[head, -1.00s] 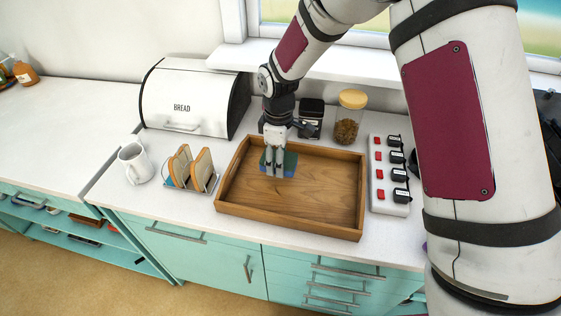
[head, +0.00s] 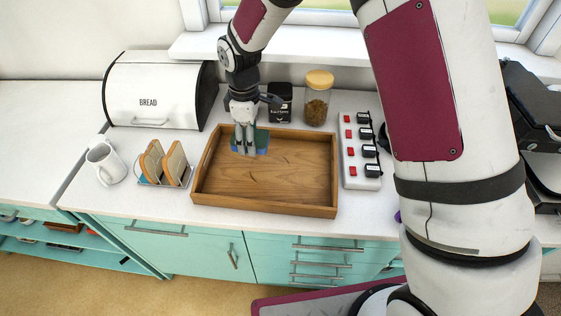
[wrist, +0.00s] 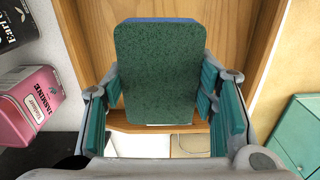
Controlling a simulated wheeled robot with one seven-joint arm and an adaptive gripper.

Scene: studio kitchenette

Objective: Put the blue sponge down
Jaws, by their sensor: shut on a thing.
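The blue sponge has a green scouring face that fills the middle of the wrist view (wrist: 160,75), with a thin blue edge at its top. In the head view the sponge (head: 262,141) shows partly behind my fingers, over the left part of the wooden tray (head: 290,205). My gripper (head: 245,150) points down into the tray and is shut on the sponge, with a finger at each side of it. The gripper also shows in the wrist view (wrist: 160,100). I cannot tell whether the sponge touches the tray floor.
The tray's right half is bare.

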